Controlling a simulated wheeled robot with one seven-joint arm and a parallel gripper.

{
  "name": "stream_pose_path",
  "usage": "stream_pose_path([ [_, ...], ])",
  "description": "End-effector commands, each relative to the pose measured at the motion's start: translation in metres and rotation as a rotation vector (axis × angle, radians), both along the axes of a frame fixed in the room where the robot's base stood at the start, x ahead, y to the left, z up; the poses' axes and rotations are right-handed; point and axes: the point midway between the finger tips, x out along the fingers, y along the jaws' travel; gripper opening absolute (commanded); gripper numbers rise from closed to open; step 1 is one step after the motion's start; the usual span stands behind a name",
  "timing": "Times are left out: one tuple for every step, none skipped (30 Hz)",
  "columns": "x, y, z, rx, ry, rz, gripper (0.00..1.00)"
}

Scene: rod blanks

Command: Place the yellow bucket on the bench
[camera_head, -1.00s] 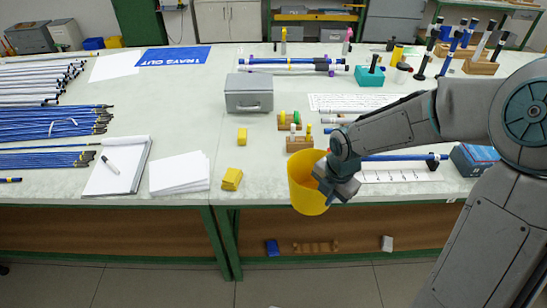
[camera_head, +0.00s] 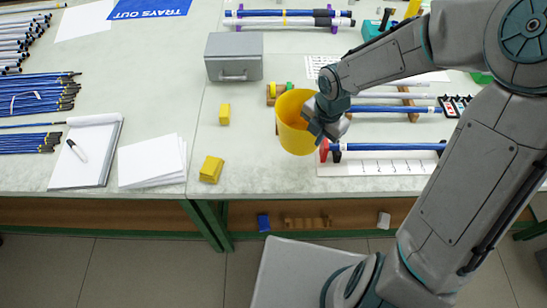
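The yellow bucket (camera_head: 294,124) is upright over the bench top (camera_head: 255,172), behind its front edge. I cannot tell whether its base touches the surface. My gripper (camera_head: 320,122) is at the bucket's right side and appears shut on its wall near the rim. The fingertips are largely hidden by the gripper body and the bucket.
A grey metal box (camera_head: 233,57) stands behind left. Two yellow blocks (camera_head: 211,169) lie to the left. A white strip with a blue rod (camera_head: 385,147) lies close on the right. Papers (camera_head: 152,161) and a notebook (camera_head: 87,152) lie further left. Bench between blocks and bucket is clear.

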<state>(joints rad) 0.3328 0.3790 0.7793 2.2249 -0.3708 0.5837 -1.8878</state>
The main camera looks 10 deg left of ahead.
Motion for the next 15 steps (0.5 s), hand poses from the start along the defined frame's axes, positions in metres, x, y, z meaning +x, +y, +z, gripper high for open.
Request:
stream_pose_path([
  [-0.004,0.009,-0.008,-0.001,0.001,0.006,0.00],
  [-0.006,0.013,-0.011,-0.001,0.001,0.005,0.00],
  [-0.009,0.019,-0.015,0.000,0.000,0.005,0.00],
  [-0.012,0.024,-0.017,0.000,0.000,0.004,0.00],
  [-0.013,0.028,-0.020,-0.001,0.000,0.004,0.00],
  [-0.016,0.034,-0.024,-0.001,0.000,0.005,0.00],
  [-0.018,0.038,-0.027,0.000,0.001,0.003,0.00],
  [-0.021,0.043,-0.030,0.000,0.000,0.005,0.00],
  [-0.024,0.048,-0.034,0.000,0.000,0.006,0.00],
  [-0.025,0.052,-0.037,-0.001,0.001,0.005,0.00],
  [-0.028,0.057,-0.039,-0.001,0.001,0.006,0.00],
  [-0.030,0.062,-0.042,-0.001,0.001,0.006,0.00],
  [-0.032,0.066,-0.045,0.000,0.000,0.005,0.00],
  [-0.033,0.069,-0.047,0.000,-0.001,0.006,0.00],
  [-0.035,0.073,-0.049,0.000,0.000,0.005,0.00],
])
